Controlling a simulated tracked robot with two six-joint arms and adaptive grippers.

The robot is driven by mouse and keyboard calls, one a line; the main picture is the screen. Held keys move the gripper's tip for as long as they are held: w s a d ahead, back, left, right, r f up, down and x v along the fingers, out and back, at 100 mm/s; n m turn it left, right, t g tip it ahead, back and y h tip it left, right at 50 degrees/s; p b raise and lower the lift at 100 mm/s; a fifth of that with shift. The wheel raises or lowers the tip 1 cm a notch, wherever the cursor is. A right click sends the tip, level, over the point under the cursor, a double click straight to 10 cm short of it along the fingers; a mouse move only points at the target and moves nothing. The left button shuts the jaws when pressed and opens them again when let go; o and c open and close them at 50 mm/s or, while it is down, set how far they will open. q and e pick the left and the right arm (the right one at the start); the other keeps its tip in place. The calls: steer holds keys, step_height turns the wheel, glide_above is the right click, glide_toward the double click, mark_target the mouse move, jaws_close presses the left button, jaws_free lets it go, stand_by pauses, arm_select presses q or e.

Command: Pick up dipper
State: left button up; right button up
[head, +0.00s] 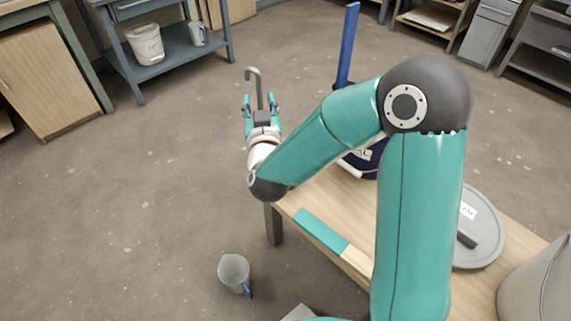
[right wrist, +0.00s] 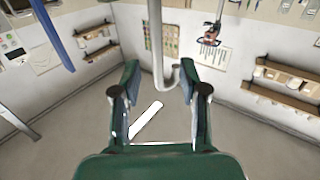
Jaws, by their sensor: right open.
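In the right wrist view the rod (right wrist: 158,45) comes down from the top edge and curves into a hook between the fingertips of my right gripper (right wrist: 158,72). The fingers are open, with a gap on either side of the rod. The dipper's lower end is not seen. My left gripper is not in view.
A wooden table (head: 318,195) holds a dark blue bucket (head: 372,170), partly behind my right arm, and a grey lid (head: 487,245). A blue upright bar (head: 348,45) stands behind the arm. A jug (head: 234,270) is below the table's left side. Open floor lies left.

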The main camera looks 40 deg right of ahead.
mark_target(260, 95)
steer(key=x, duration=0.5)
steer(key=shift+s+f+b, duration=0.1)
steer(key=shift+f+b, duration=0.2)
steer(key=shift+c, duration=0.4)
jaws_close()
